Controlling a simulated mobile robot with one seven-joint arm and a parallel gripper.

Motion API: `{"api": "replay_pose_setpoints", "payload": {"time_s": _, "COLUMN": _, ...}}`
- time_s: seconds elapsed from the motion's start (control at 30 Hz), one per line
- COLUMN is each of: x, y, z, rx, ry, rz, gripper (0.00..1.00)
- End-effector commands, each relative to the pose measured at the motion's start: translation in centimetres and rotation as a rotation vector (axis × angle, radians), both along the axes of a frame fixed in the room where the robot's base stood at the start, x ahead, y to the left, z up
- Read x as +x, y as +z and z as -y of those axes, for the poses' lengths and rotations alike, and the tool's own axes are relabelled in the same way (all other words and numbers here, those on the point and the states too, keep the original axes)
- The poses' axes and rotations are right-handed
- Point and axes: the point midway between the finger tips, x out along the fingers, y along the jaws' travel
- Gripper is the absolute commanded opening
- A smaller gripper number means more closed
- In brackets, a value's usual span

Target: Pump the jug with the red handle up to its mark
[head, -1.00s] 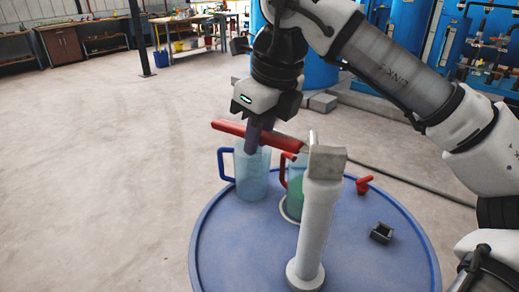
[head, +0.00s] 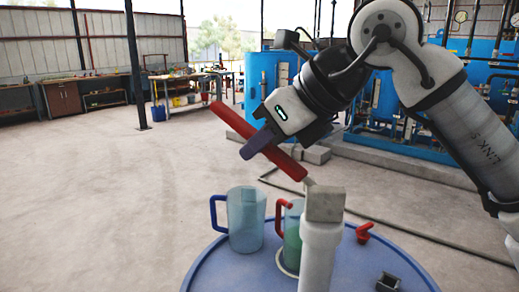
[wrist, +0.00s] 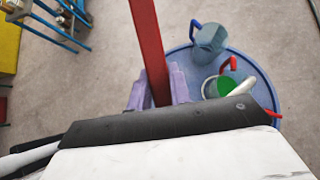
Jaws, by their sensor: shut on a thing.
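My gripper (head: 258,145) is shut on the long red pump lever (head: 225,119), which slopes up to the left from the grey pump head (head: 325,204). The white pump column (head: 318,258) stands on the round blue table. The jug with the red handle (head: 292,238) holds green liquid and is partly hidden behind the column. In the wrist view the green liquid (wrist: 226,86) shows inside it; I cannot make out a mark. The jug with the blue handle (head: 246,222) stands to its left. The lever (wrist: 148,45) also shows between my fingers in the wrist view.
The blue round table (head: 215,272) carries a small red handle (head: 364,232) and a small dark open block (head: 389,281) to the right. A hose (head: 420,236) runs over the floor behind. Open floor lies to the left.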

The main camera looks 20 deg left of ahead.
Motion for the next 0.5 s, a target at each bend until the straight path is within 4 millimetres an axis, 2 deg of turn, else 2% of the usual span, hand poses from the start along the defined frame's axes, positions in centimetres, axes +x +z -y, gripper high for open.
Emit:
{"api": "replay_pose_setpoints", "payload": {"time_s": 0.33, "x": 0.03, "y": 0.14, "z": 0.03, "rx": 0.006, "ry": -0.001, "rz": 0.002, "gripper": 0.00}}
{"api": "replay_pose_setpoints", "payload": {"time_s": 0.37, "x": 0.04, "y": 0.14, "z": 0.03, "rx": 0.006, "ry": -0.001, "rz": 0.002, "gripper": 0.21}}
{"api": "replay_pose_setpoints", "payload": {"time_s": 0.5, "x": 0.03, "y": 0.11, "z": 0.02, "rx": 0.005, "ry": -0.001, "rz": 0.001, "gripper": 0.39}}
